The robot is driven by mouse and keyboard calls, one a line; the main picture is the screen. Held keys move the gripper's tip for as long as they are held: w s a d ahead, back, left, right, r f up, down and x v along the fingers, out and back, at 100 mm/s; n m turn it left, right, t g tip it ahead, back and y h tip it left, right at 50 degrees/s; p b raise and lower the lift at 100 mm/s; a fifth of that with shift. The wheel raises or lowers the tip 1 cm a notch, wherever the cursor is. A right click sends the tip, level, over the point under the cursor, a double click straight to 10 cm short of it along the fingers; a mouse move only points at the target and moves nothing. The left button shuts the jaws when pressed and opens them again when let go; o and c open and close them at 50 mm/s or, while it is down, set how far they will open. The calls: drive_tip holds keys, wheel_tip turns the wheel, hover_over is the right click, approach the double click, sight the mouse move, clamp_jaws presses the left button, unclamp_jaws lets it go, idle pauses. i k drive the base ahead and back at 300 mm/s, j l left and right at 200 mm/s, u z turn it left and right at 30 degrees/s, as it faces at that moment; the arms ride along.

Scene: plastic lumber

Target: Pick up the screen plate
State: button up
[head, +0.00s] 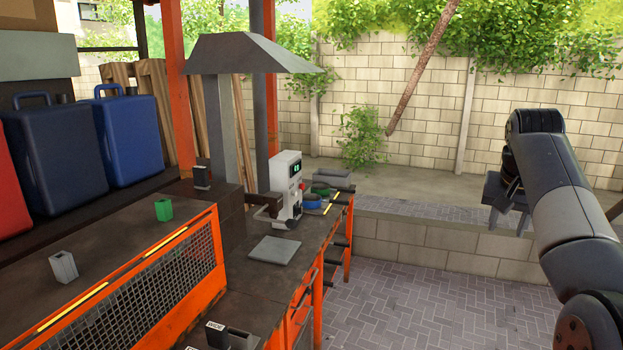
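No part is marked as the screen plate, so I cannot tell for certain which one it is. A flat grey square plate (275,250) lies on the dark workbench in front of the white machine. A dark holder labelled "WIDE" (218,337) stands at the bottom edge with a dark upright piece (242,340) beside it, partly cut off. My gripper (508,222) hangs at the right over the paved yard, well away from the bench. Its fingertips look apart, with nothing seen between them.
A white machine (287,185) with a green display stands on the workbench (240,275). An orange mesh guard (150,295) edges the left bench. A green block (163,210) and a grey block (63,266) stand behind it. Open paving (430,305) lies between bench and arm.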

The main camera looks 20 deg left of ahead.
sight(201, 177)
drive_tip(key=i+u, duration=0.1)
drive_tip(key=i, duration=0.75)
drive_tip(key=i+l, duration=0.1)
drive_tip(key=i, duration=0.75)
drive_tip(key=i+u, duration=0.25)
drive_tip(key=u, duration=0.15)
drive_tip(key=i+u, duration=0.55)
drive_tip(key=u, duration=0.3)
drive_tip(key=i+l+u, duration=0.25)
drive_tip(key=u, duration=0.15)
drive_tip(key=i+l+u, duration=0.1)
drive_tip(key=i+u, duration=0.15)
drive_tip(key=u, duration=0.15)
drive_tip(key=i+l+u, duration=0.15)
drive_tip(key=u, duration=0.3)
drive_tip(key=i+l+u, duration=0.25)
drive_tip(key=u, duration=0.15)
drive_tip(key=i+l+u, duration=0.2)
drive_tip(key=u, duration=0.25)
drive_tip(key=l, duration=0.1)
